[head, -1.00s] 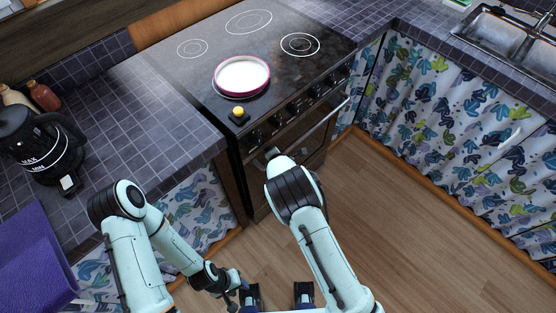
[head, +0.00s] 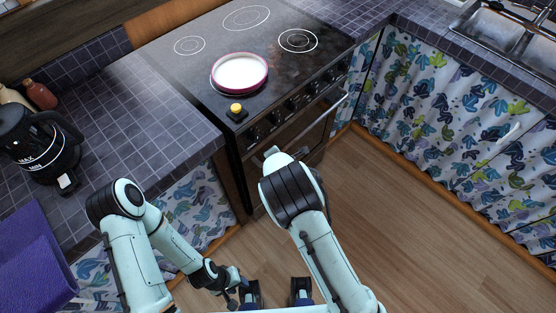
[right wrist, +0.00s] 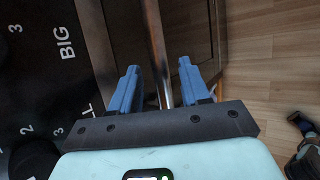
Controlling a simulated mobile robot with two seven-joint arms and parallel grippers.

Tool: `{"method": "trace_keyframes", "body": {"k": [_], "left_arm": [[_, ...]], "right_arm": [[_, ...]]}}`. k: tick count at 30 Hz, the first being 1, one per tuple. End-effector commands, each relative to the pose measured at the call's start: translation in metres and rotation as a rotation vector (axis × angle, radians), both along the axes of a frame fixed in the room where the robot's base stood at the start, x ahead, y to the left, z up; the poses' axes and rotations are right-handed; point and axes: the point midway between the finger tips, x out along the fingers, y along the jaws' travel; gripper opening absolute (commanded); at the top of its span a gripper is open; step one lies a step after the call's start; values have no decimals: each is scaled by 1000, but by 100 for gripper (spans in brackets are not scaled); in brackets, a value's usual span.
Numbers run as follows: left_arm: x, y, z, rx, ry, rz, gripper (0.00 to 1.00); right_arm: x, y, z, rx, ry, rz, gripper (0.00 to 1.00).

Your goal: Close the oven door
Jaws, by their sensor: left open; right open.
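The oven (head: 300,112) stands at the top middle of the head view. Its dark door (head: 298,128) is below the knobs, with a metal handle bar (head: 322,121) across it. I cannot tell whether the door is fully against the frame. My right gripper (right wrist: 158,68) is open in the right wrist view, its blue fingers on either side of the handle bar (right wrist: 157,45). Contact is not clear. My right arm hides this gripper in the head view. My left gripper (head: 238,287) is open and empty, low over the floor, away from the oven.
A pan (head: 240,72) with white contents sits on the stovetop. A yellow-topped item (head: 236,110) is near its front edge. A black kettle (head: 45,145) stands on the left tiled counter (head: 130,120). Patterned curtains (head: 450,120) hang right of the oven. Wooden floor (head: 390,210) is clear.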

Motion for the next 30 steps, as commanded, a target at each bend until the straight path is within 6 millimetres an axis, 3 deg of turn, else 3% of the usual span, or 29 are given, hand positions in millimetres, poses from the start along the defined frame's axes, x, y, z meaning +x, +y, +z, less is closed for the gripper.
{"method": "trace_keyframes", "body": {"k": [6, 12, 30], "left_arm": [[-1, 0, -2, 0, 1, 0, 40], [-1, 0, -1, 0, 1, 0, 40], [-1, 0, -1, 0, 1, 0, 40]], "right_arm": [[-32, -2, 38, 0, 1, 0, 46], [-49, -4, 57, -1, 3, -2, 46], [-53, -5, 61, -2, 3, -3, 46]]}}
